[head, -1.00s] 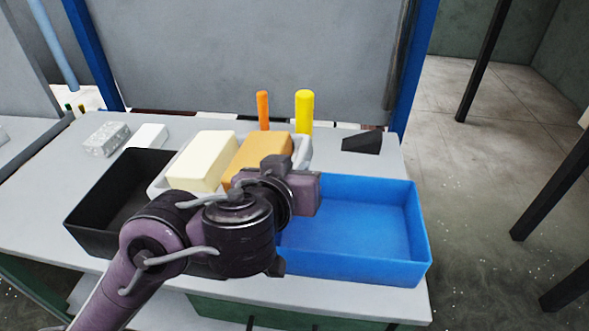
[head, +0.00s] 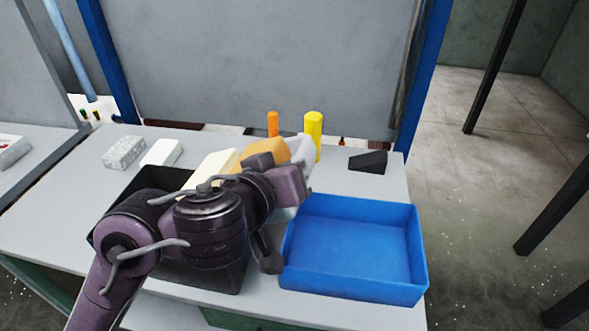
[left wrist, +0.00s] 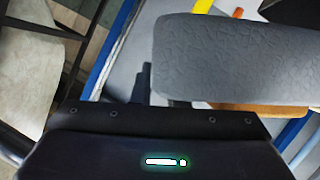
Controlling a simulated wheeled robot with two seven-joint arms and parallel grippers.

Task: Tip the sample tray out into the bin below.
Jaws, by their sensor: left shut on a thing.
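The sample tray (head: 304,150) is pale grey and shows mostly at its right end in the head view, behind my left gripper (head: 297,176). It carries a cream block (head: 220,162) and an orange block (head: 265,153). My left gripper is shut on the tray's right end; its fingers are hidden. The tray is tilted, right end raised, left side lower over the black bin (head: 215,277). My right gripper is not in view.
A blue bin (head: 355,245) stands empty on the right of the table. An orange cylinder (head: 272,124), a yellow cylinder (head: 313,130) and a black wedge (head: 368,161) are behind. A speckled block (head: 123,152) and a white block (head: 162,152) lie at the back left.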

